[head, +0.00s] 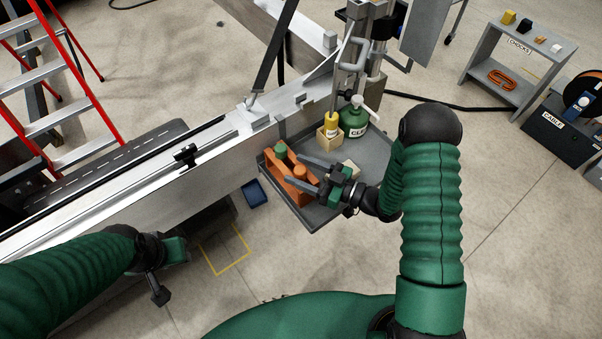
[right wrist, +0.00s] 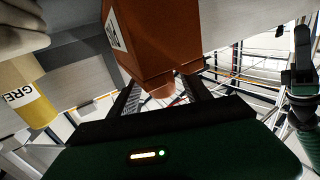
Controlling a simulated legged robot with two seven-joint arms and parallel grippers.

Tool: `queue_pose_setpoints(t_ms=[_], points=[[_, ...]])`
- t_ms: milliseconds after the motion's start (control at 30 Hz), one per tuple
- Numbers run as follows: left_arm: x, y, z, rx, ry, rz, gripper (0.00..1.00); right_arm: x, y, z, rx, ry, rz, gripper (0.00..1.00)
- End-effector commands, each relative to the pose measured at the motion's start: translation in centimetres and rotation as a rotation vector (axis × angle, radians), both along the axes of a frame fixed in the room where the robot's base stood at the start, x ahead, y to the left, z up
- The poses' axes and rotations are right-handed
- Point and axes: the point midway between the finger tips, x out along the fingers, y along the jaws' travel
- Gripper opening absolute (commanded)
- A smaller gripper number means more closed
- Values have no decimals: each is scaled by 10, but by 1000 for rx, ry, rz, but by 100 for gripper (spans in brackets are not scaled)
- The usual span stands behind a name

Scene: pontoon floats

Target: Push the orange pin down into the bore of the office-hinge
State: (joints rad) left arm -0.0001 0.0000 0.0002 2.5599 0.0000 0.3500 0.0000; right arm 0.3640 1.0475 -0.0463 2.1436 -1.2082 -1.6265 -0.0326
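An orange block-like caddy (head: 288,182) stands on the grey tray, with a green-topped item (head: 281,150) in it. A short orange round piece (head: 300,172), perhaps the orange pin, shows at its right side. My right gripper (head: 301,172) reaches in from the right with its fingers spread, one on each side of this piece. In the right wrist view, an orange stub (right wrist: 160,89) lies between the two dark fingers (right wrist: 162,97), under a labelled orange body (right wrist: 160,35); contact is unclear. My left gripper (head: 158,285) hangs low at left, its fingers unclear. I cannot make out the office-hinge or its bore.
The grey tray (head: 372,185) also holds a yellow container (head: 331,124) in a wooden block and a green bottle (head: 354,121). A long metal beam (head: 150,185) runs along the left. A blue bin (head: 255,192) is on the floor. A shelf (head: 515,65) stands far right.

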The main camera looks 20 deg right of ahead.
Motion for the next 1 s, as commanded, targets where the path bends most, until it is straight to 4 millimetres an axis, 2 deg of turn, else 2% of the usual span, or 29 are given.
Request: queue_pose_setpoints(t_ms=[67,400,767,867,1000], points=[[0,0,0,0,0,0,36,0,0,0,0,0,0,45],[0,0,0,0,0,0,36,0,0,0,0,0,0,0],[0,0,0,0,0,0,36,0,-1,2,0,0,0,0],[0,0,-1,0,0,0,36,0,-1,9,0,-1,0,0],[0,0,-2,0,0,0,36,0,-1,31,-1,-5,0,0]])
